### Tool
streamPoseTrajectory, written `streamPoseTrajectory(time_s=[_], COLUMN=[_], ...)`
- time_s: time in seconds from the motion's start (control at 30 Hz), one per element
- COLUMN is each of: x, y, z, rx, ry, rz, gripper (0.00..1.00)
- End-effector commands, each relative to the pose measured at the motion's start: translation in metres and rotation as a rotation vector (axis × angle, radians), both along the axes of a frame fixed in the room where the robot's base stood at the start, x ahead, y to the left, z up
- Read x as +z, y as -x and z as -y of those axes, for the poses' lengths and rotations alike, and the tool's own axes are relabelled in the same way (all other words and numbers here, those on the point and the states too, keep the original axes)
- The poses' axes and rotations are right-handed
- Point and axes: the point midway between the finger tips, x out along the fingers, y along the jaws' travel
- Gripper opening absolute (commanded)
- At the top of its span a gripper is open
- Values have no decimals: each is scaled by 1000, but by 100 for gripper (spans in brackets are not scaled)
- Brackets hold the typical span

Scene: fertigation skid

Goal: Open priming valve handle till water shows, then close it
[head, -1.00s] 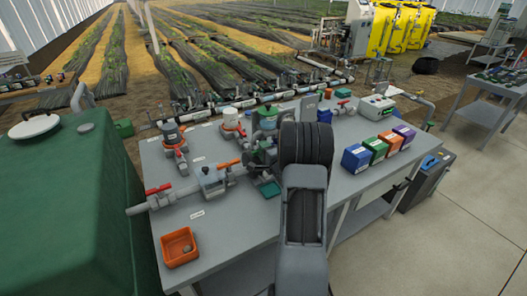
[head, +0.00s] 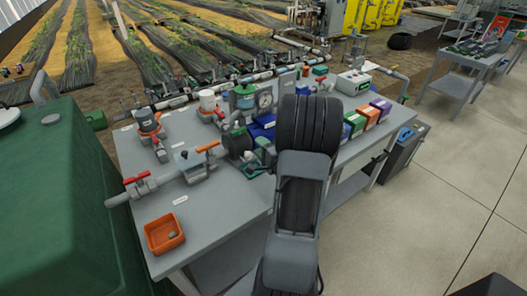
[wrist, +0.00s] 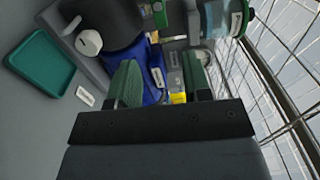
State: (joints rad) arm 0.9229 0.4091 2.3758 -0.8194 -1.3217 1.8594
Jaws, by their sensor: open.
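My gripper (wrist: 160,64) shows in the wrist view with two green-padded fingers apart and nothing held. A blue pump body (wrist: 154,88) with a label lies beyond and between the fingers, and a small pale lever-like part (wrist: 174,37) shows above it. In the head view my arm hides the gripper and what is in front of it. I cannot tell which handle is the priming valve's.
A dark pump part with a white cap (wrist: 88,41) is close on the left in the wrist view, beside a teal tray (wrist: 40,65). An orange bin (head: 164,234) sits at the bench's front left. Coloured boxes (head: 368,118) stand to the right. The bench front is partly clear.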

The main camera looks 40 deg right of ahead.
Motion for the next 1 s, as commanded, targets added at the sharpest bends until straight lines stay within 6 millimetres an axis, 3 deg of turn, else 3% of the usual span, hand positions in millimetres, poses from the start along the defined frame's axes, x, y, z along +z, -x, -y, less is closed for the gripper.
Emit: streamPoseTrajectory(time_s=[0.23, 0.9, 1.0], x=[0, 0, -8], y=[15, 16, 16], z=[-2, -2, 0], rx=[0, 0, -11], ry=[0, 0, 96], rz=[-1, 0, -58], gripper=[45, 45, 45])
